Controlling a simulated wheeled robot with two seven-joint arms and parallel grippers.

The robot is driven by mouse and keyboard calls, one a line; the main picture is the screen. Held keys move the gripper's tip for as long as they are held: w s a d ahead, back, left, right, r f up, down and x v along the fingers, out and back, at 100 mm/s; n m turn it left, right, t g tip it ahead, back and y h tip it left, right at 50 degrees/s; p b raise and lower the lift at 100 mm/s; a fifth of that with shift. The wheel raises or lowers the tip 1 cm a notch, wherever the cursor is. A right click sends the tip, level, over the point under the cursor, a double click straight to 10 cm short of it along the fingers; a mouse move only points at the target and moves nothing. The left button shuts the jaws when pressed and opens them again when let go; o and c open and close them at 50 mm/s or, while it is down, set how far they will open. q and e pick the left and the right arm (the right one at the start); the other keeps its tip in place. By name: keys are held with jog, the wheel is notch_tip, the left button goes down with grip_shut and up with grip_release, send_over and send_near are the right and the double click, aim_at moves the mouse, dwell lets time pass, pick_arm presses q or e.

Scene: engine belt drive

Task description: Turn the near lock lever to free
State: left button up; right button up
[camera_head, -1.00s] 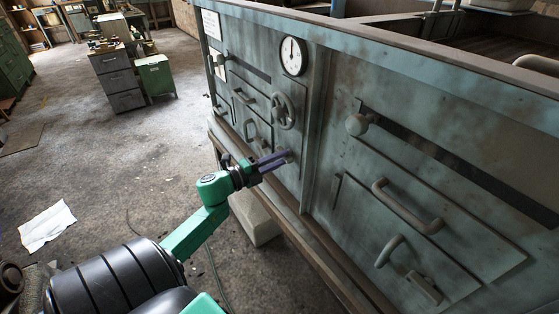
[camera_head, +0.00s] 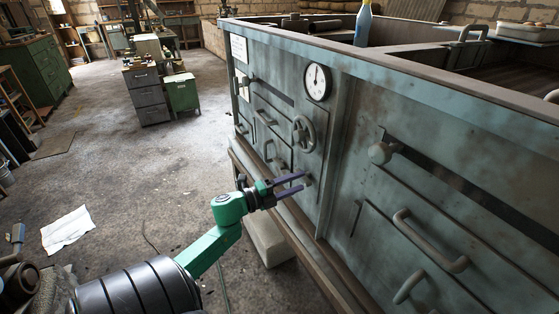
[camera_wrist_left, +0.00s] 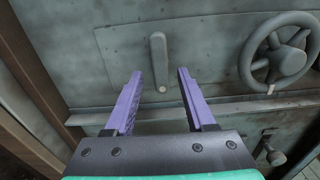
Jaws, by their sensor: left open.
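A grey lever (camera_wrist_left: 158,60) shows in the left wrist view on the teal panel (camera_wrist_left: 95,75), its long bar pointing up in that picture and a round pale pivot or bolt at its lower end. My left gripper (camera_head: 302,183) is open, with purple fingers reaching toward the panel below the handwheel. In the left wrist view its fingers (camera_wrist_left: 160,73) lie one on each side of the lever's lower end, with nothing visibly gripped. Whether they touch the lever cannot be told. In the head view the lever is mostly hidden behind the fingers. My right gripper is not in view.
A spoked handwheel (camera_head: 305,133) sits just above the gripper, beside a round gauge (camera_head: 317,82). Curved handles (camera_head: 430,240) and a knob (camera_head: 380,153) stick out from the nearer panel. A ledge runs below. Open floor lies left, with a white sheet (camera_head: 67,230).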

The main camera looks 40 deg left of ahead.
pick_arm(q)
jog(key=v, duration=1.3)
jog(key=shift+s, duration=0.35)
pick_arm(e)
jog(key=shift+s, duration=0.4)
pick_arm(q)
jog(key=shift+a, duration=0.1)
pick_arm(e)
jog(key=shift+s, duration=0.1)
